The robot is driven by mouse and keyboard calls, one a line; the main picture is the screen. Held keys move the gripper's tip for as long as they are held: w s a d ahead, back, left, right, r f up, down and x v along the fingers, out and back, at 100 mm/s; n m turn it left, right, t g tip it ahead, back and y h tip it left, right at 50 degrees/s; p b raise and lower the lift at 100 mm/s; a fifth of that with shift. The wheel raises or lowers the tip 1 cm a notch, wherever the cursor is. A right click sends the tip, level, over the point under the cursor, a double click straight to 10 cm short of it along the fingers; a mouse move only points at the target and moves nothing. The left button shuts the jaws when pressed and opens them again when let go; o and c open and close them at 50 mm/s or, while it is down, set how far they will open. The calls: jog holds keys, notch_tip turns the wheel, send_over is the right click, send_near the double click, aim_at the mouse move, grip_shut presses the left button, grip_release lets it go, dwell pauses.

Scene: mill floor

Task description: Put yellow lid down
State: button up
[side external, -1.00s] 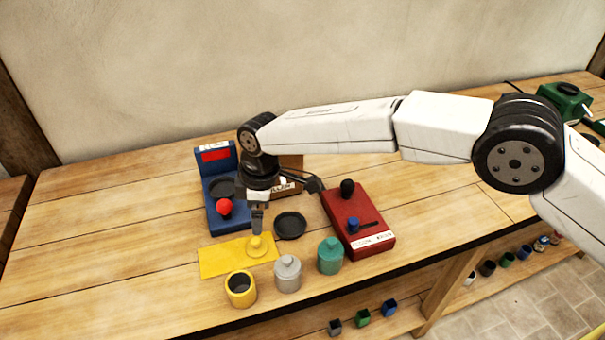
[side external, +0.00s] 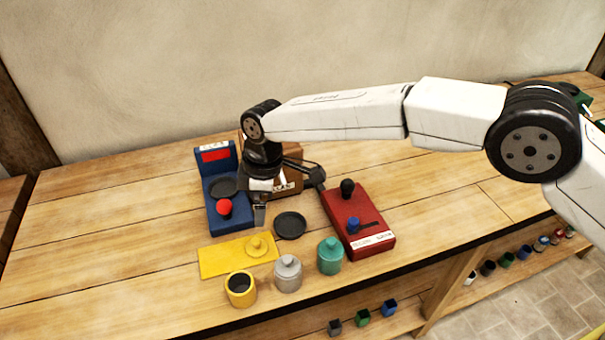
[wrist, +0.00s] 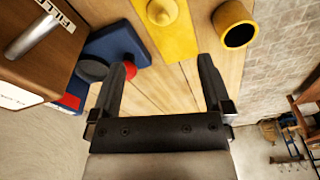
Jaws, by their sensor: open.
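The yellow lid (side external: 257,246), round with a knob, lies on the right part of a flat yellow mat (side external: 215,260). The lid also shows at the top of the wrist view (wrist: 162,11). The yellow pot (side external: 240,289) stands uncovered in front of the mat, its dark inside visible. My gripper (side external: 260,216) is above and behind the lid, apart from it. In the wrist view my gripper (wrist: 162,80) has its fingers wide apart, with nothing between them but bare table beyond.
A grey lidded pot (side external: 288,274) and a green one (side external: 330,256) stand right of the yellow pot. A black dish (side external: 290,225), a blue device (side external: 229,205) with a red knob, a red box (side external: 358,220) and a brown box (side external: 291,172) are close by. The table's left side is clear.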

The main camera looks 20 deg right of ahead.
jog(key=s+d+r+m+t, duration=0.15)
jog(key=d+m, duration=0.25)
jog(key=d, duration=0.7)
jog(key=s+d+r+m, duration=0.1)
jog(key=d+r+m, duration=0.2)
jog(key=d, duration=0.9)
jog(key=s+d+f+m+h, duration=0.1)
jog(key=s+d+m, duration=0.7)
jog(key=s+d, duration=0.8)
jog(key=s+f, duration=0.1)
jog(key=s, duration=0.1)
jog(key=shift+s+d+t, duration=0.3)
jog(key=shift+t, duration=0.05)
